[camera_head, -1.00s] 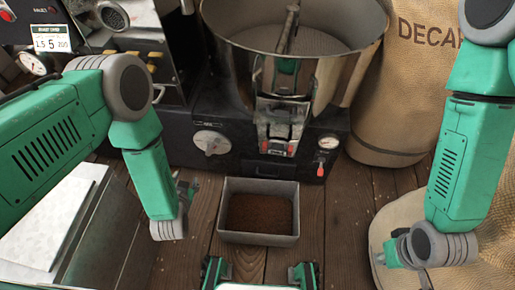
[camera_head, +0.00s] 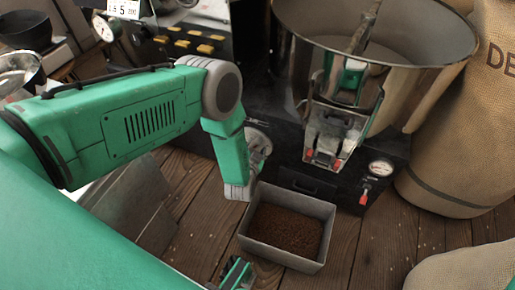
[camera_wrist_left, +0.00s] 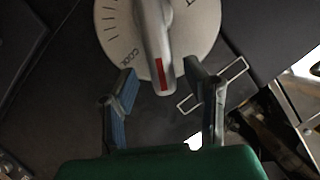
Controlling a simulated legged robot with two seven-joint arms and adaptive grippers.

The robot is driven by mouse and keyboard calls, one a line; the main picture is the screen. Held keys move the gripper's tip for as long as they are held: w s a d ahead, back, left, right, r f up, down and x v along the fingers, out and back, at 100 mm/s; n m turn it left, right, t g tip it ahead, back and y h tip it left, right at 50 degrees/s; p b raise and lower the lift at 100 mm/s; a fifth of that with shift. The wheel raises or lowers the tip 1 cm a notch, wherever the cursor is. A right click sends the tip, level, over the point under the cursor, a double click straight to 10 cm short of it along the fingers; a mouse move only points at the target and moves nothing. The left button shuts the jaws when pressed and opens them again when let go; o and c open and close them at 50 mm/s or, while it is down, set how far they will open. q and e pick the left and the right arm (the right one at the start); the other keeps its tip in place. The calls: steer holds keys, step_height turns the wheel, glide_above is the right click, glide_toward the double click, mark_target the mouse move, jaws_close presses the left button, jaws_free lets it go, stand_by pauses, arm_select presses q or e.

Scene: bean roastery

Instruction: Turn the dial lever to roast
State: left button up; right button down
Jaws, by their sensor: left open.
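The dial (camera_head: 260,141) is a round pale disc on the front of the dark roaster base, partly hidden behind my left wrist in the head view. In the left wrist view the dial (camera_wrist_left: 195,32) fills the top, with a "COOL" mark at its lower left. Its grey lever (camera_wrist_left: 150,35) points down, and its red mark lies to the right of "COOL". My left gripper (camera_wrist_left: 162,74) is open, one finger on each side of the lever's tip. Contact cannot be told.
A metal bin of brown grounds (camera_head: 246,241) stands on the plank floor just right of my left wrist. A large steel drum (camera_head: 425,95) sits above the roaster base. A gauge (camera_head: 380,168) and a burlap sack (camera_head: 440,165) are at the right.

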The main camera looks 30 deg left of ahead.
arm_select(q)
steer(key=shift+b+x, duration=0.3)
steer(key=shift+x, duration=0.85)
steer(key=shift+a, duration=0.2)
jaws_close()
steer(key=shift+d, duration=0.1)
steer(key=shift+d, duration=0.1)
